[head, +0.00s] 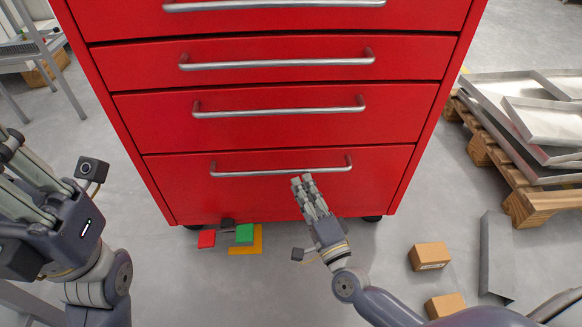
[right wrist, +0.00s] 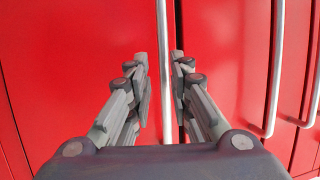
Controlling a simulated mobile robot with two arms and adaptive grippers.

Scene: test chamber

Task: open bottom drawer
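The red cabinet's bottom drawer (head: 240,197) is shut, flush with the drawers above it. Its grey bar handle (head: 240,173) runs across near the drawer's top edge. My right gripper (head: 302,180) is in front of the drawer, with its fingertips just below and at the right half of the handle. In the right wrist view, the handle (right wrist: 163,30) runs between the two fingertips, which stand apart with a gap. Whether a finger touches the bar cannot be told. My left gripper (head: 8,165) is at the left edge, away from the cabinet, its fingertips partly cut off.
Red, green, orange and dark pieces (head: 245,233) lie on the floor at the cabinet's lower left. Cardboard boxes (head: 429,256) lie at the right. A wooden pallet (head: 530,205) with metal trays stands farther right.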

